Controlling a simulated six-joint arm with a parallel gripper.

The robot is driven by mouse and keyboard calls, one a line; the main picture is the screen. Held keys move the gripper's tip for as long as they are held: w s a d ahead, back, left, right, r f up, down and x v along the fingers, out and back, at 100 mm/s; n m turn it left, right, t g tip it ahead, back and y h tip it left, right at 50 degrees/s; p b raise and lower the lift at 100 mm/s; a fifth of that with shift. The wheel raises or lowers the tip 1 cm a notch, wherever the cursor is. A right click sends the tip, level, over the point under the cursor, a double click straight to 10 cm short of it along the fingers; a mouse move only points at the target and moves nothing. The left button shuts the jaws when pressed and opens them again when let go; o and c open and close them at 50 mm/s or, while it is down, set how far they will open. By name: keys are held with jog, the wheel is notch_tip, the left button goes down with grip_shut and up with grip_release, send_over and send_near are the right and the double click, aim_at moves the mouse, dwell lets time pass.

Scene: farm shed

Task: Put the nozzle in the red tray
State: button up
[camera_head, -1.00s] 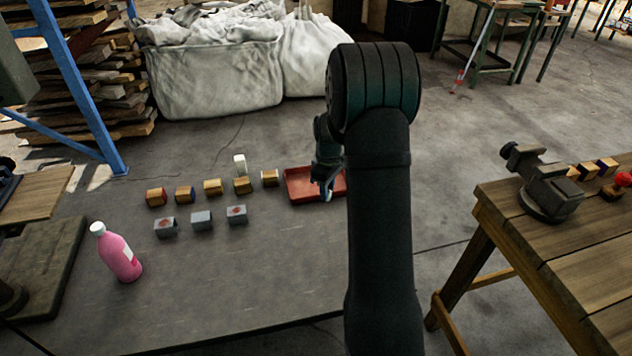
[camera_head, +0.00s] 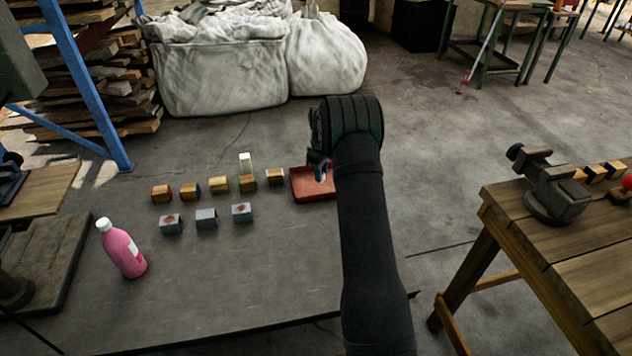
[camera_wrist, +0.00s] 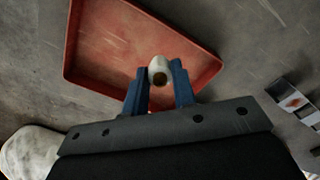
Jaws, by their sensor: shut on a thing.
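The red tray (camera_head: 312,190) lies on the dark table, partly hidden behind my arm. It also shows in the wrist view (camera_wrist: 100,45), where its raised rim is clear and its floor looks empty. My gripper (camera_wrist: 160,78) is shut on the nozzle (camera_wrist: 159,66), a small whitish round piece with a dark, brownish opening. In the wrist view the nozzle and fingertips overlap the tray near its lower right side. The exact height above the tray cannot be told. In the head view my gripper (camera_head: 320,172) is at the tray, and the nozzle cannot be made out clearly.
Several wooden blocks (camera_head: 219,185) stand in a row left of the tray, with grey blocks (camera_head: 206,218) in front and a white upright piece (camera_head: 245,162) behind. A pink bottle (camera_head: 122,250) stands at the left. The table's front middle is clear.

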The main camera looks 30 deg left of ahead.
jog(key=shift+s+a+f, duration=0.15)
jog(key=shift+a+f, duration=0.55)
jog(key=shift+a, duration=0.35)
jog(key=shift+f, duration=1.85)
jog(key=shift+f, duration=0.2)
jog(key=o, duration=1)
jog(key=shift+c, duration=0.2)
jog(key=shift+r, duration=0.1)
notch_tip(320, 180, up, 12)
